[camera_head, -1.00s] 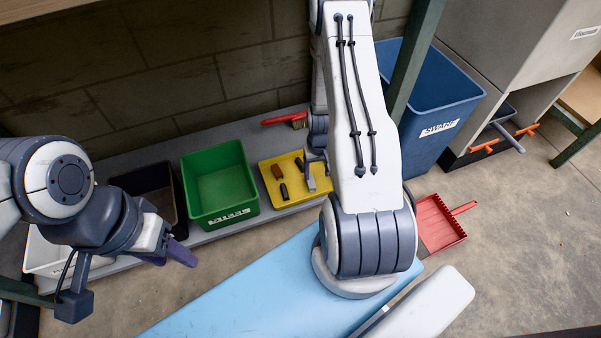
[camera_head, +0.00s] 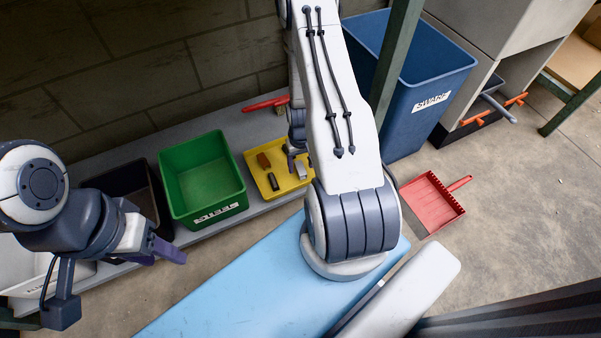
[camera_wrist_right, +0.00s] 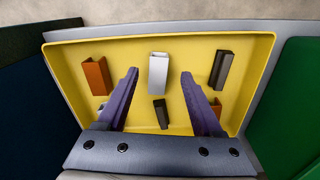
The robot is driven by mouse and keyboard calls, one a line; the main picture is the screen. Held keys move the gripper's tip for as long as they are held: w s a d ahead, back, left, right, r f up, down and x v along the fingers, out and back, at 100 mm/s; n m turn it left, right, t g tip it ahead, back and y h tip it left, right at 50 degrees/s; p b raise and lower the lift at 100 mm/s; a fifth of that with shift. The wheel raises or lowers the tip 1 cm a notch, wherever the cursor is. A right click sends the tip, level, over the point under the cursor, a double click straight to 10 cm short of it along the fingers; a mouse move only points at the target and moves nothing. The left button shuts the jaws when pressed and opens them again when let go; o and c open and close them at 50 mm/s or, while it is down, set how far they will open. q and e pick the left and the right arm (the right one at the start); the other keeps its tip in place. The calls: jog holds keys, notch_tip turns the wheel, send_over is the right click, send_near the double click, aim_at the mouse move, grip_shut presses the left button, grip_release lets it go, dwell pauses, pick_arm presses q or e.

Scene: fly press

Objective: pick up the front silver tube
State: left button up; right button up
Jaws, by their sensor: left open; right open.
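The silver tube (camera_wrist_right: 158,73) lies in the yellow tray (camera_wrist_right: 75,35). In the right wrist view it shows between the two purple fingers of my open right gripper (camera_wrist_right: 160,75), not gripped. It also shows in the head view (camera_head: 300,168), close beside my right gripper (camera_head: 290,158). A brown tube (camera_wrist_right: 97,76) lies to its left and a dark tube (camera_wrist_right: 221,70) to its right. A shorter dark piece (camera_wrist_right: 161,114) lies below it, and another brown piece (camera_wrist_right: 215,104) is partly hidden by a finger. My left gripper (camera_head: 170,252) is open and empty, away from the tray.
A green bin (camera_head: 205,180) stands left of the tray on a grey shelf, with a black bin (camera_head: 130,190) beyond. A blue swarf bin (camera_head: 425,75) and red dustpan (camera_head: 432,203) are at right. A red-handled brush (camera_head: 265,104) lies behind the tray.

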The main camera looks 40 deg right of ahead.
aim_at(302, 171)
notch_tip(302, 171, down, 3)
jog(key=shift+s+d+f+b, duration=0.1)
jog(key=shift+f+b, duration=0.05)
jog(key=shift+b, duration=0.85)
pick_arm(q)
notch_tip(302, 171, down, 3)
jog(key=shift+r, duration=0.15)
pick_arm(e)
grip_shut()
